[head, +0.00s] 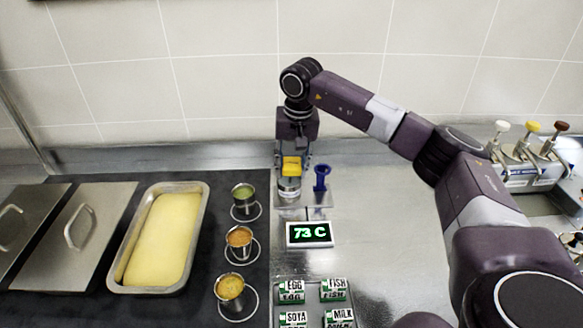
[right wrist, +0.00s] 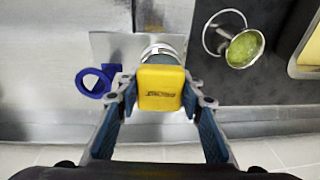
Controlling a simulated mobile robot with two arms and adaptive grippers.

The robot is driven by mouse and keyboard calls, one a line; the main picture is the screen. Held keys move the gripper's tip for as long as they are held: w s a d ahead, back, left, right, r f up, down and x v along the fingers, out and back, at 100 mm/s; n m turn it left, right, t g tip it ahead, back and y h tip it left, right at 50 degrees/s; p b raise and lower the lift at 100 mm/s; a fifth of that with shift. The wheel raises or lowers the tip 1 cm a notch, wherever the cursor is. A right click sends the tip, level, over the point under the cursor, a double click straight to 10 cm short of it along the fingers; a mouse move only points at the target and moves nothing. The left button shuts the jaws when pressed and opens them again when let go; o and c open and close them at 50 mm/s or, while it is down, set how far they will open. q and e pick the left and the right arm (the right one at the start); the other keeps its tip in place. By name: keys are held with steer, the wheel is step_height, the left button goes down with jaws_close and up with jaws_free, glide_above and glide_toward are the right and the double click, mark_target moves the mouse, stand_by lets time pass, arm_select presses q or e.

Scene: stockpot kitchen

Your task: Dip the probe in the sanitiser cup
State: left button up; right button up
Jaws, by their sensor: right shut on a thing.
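My right gripper (head: 292,160) is shut on the probe's yellow handle (head: 291,168), which shows large between the fingers in the right wrist view (right wrist: 160,88). The metal sanitiser cup (head: 289,190) stands on a pale plate directly below the handle. In the right wrist view the cup's rim (right wrist: 160,49) shows just beyond the handle. The probe's stem is hidden, so I cannot tell how deep it is in the cup. A blue holder (head: 321,178) stands empty just right of the cup; it also shows in the right wrist view (right wrist: 95,82). My left gripper is not in view.
A display (head: 309,234) reads 73 C in front of the plate. Small cups of green (head: 243,192), orange (head: 239,238) and yellow sauce (head: 230,288) stand left, beside a yellow-filled tray (head: 118,272). Labelled blocks (head: 292,291) lie in front. Pump dispensers (head: 527,172) stand right.

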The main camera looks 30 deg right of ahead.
steer(key=shift+r+p, duration=3.4)
steer(key=shift+r, duration=1.1)
